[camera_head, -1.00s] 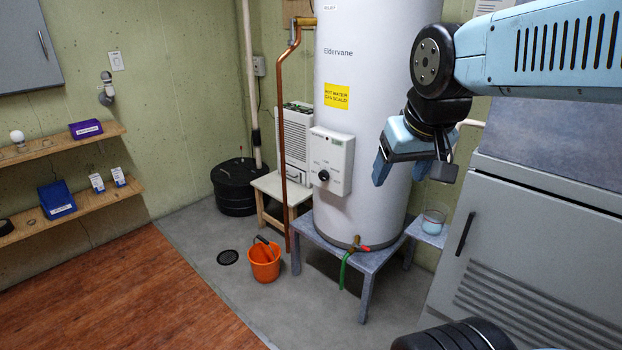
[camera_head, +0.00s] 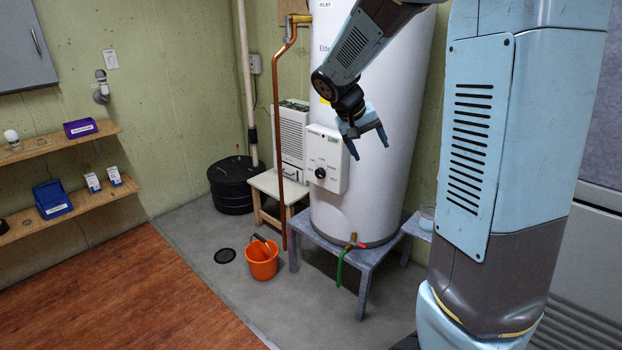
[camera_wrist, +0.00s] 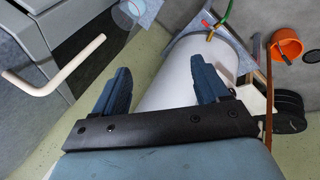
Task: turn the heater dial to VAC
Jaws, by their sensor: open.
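The heater is a tall white cylinder (camera_head: 385,150) on a grey stand. Its white control box (camera_head: 337,150) is on the front, with a black round dial (camera_head: 320,173) and small markings around it, too small to read. My gripper (camera_head: 371,150) is open and empty, in front of the tank, right of the control box and apart from the dial.
A copper pipe (camera_head: 281,140) runs down left of the control box. A white slatted unit (camera_head: 291,140) stands on a small stool behind it. An orange bucket (camera_head: 262,262) and a green hose (camera_head: 341,268) are low in front. A glass (camera_head: 427,217) stands right of the tank.

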